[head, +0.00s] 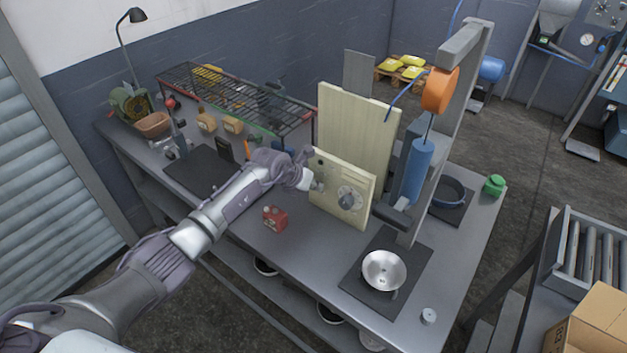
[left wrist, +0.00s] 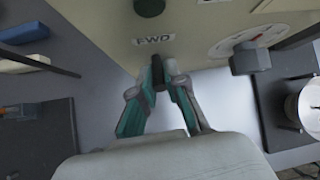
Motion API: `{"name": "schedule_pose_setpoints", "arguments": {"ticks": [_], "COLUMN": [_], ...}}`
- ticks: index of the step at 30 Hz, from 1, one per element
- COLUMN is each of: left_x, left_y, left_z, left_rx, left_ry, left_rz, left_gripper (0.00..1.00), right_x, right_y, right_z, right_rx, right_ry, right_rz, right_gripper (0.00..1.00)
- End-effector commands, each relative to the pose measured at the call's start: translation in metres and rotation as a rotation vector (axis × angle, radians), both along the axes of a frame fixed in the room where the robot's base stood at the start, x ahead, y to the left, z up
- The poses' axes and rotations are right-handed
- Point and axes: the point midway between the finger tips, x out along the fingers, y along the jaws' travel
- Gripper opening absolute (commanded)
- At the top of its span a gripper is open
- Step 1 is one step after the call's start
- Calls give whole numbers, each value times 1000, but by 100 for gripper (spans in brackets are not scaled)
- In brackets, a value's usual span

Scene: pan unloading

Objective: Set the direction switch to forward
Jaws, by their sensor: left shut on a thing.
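The cream control panel (head: 358,205) stands upright on the grey bench, with a round dial (head: 348,198) on its face. My left gripper (head: 316,184) is at the panel's left part. In the left wrist view the left gripper (left wrist: 167,72) has its fingertips shut on a small dark switch lever (left wrist: 157,66), just under a label (left wrist: 153,39) reading FWD. A dark round knob (left wrist: 149,6) is above that label. The lever's mounting is partly hidden by the fingers. My right gripper is out of view.
A red box (head: 275,218) sits on the bench in front of the panel. A metal bowl (head: 384,270) on a dark mat lies to the right. A blue cylinder (head: 418,172) hangs behind the panel's right side. A wire rack (head: 235,95) stands at the back left.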

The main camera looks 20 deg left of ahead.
Motion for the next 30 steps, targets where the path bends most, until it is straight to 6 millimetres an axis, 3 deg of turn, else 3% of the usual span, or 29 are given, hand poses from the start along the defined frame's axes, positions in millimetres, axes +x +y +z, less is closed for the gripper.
{"name": "schedule_pose_setpoints", "arguments": {"ticks": [10,24,25,28,30], "left_x": [2,2,2,2,2], "left_y": [-1,-1,-1,-1,-1], "left_z": [4,4,4,4,4], "left_rx": [35,39,39,39,38], "left_ry": [98,108,108,108,108], "left_rz": [1,0,0,0,0], "left_gripper": [0,0,18,34,38], "right_x": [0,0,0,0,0], "right_y": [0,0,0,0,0], "right_z": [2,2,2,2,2], "right_rx": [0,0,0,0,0], "right_ry": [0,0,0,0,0], "right_rz": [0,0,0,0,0], "right_gripper": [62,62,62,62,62]}}
